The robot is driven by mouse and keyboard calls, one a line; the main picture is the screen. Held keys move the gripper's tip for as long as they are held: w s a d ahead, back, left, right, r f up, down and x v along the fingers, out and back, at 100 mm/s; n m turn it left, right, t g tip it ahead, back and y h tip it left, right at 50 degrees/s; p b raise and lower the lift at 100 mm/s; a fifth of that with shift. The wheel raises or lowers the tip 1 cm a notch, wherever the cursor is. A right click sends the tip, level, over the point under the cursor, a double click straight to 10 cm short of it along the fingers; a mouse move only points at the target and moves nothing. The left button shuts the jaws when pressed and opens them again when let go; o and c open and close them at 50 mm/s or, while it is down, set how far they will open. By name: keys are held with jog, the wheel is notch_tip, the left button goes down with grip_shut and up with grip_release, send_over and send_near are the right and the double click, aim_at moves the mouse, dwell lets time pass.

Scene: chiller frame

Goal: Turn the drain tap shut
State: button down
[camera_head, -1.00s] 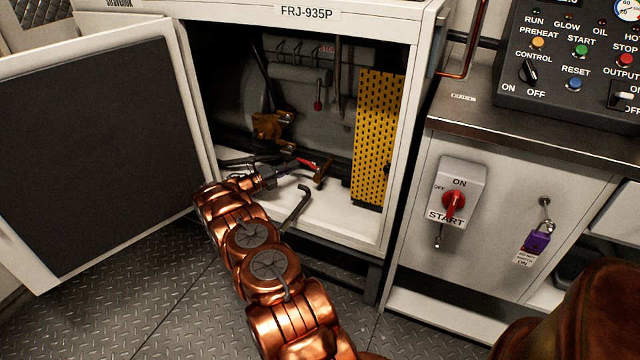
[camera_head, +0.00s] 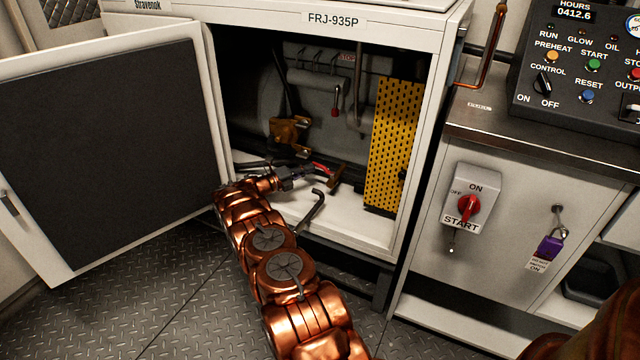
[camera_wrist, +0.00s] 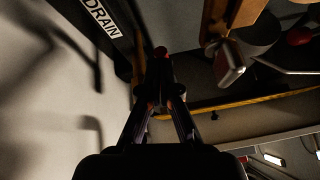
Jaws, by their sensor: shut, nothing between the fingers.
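The drain tap shows in the head view as a red lever (camera_head: 322,169) beside a brown metal body (camera_head: 338,180), low inside the open cabinet. My gripper (camera_head: 308,173) reaches in from the left, with its tips close to the red lever. In the wrist view my gripper (camera_wrist: 163,93) is shut with nothing between its fingers. A red-ended dark part, probably the lever (camera_wrist: 160,53), lies just beyond the fingertips. I cannot tell whether they touch. A DRAIN label (camera_wrist: 101,17) is at the upper left. The tap's body is hard to make out there.
The cabinet door (camera_head: 110,145) stands open at the left. A yellow perforated guard (camera_head: 395,140) stands right of the tap. A grey hooked rod (camera_head: 313,207) rises near my wrist. A brass-coloured fitting (camera_head: 286,132) sits behind. The cabinet's front floor is partly clear.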

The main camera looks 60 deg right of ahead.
jog(key=v, duration=1.2)
